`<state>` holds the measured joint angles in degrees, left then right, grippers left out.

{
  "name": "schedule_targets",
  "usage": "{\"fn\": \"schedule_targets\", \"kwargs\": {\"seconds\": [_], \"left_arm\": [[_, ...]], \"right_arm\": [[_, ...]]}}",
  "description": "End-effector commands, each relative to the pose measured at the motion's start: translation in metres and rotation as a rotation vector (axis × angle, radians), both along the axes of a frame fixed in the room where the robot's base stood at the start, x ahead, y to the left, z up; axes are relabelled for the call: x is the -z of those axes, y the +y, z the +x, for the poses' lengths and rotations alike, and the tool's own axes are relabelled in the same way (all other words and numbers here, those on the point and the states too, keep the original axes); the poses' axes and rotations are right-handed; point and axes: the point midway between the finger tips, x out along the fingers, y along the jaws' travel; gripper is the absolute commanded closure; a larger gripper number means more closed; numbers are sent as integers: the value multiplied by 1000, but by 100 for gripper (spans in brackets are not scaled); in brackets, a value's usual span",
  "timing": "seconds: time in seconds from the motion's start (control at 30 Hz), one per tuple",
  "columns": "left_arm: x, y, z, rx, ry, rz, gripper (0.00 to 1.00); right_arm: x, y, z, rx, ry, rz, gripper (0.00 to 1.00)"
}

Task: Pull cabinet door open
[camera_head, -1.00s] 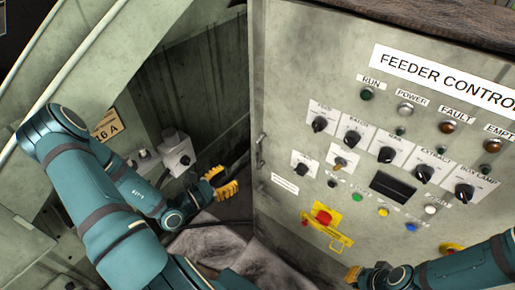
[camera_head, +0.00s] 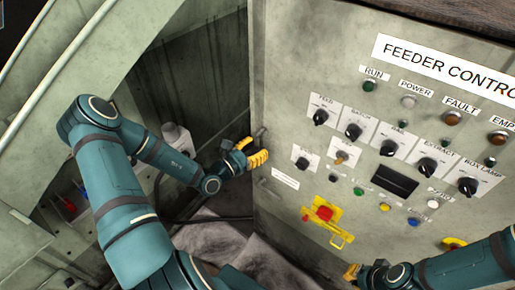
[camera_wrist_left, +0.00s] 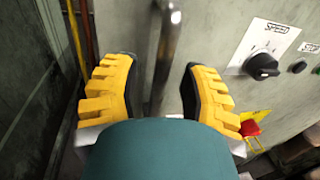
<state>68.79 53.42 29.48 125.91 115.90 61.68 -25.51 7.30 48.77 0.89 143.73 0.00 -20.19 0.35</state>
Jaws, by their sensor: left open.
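The cabinet door (camera_head: 300,60) is a pale grey panel labelled FEEDER CONTROL, and it looks closed. Its metal bar handle (camera_head: 260,137) is on the door's left edge, and it stands upright in the left wrist view (camera_wrist_left: 162,60). My left gripper (camera_head: 254,152) is at the handle with its yellow fingers apart. In the left wrist view the open fingers (camera_wrist_left: 155,88) lie on either side of the handle, with gaps showing between them and the bar. My right gripper (camera_head: 352,273) is low in front of the panel, mostly cut off or hidden by its arm.
The door carries several black knobs, lamps and buttons, and a yellow-and-red emergency switch (camera_head: 325,213). A dark recess (camera_head: 190,75) with a grey fitting (camera_head: 176,137) lies left of the door. A sloping grey frame (camera_head: 60,75) borders it.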

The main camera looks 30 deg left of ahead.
Motion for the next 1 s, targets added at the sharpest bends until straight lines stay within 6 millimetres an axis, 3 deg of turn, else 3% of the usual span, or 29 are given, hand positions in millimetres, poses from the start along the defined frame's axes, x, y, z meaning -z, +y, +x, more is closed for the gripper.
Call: {"fn": "schedule_targets", "kwargs": {"seconds": [0.37, 0.5, 1.0], "left_arm": [[0, -2, 5, 1, 0, -1, 54], [0, -2, 5, 1, 0, -1, 100], [0, 1, -1, -5, 1, -1, 100]], "right_arm": [[0, 0, 0, 0, 1, 0, 100], [0, 0, 0, 0, 1, 0, 100], [-2, 0, 0, 0, -1, 0, 100]]}}
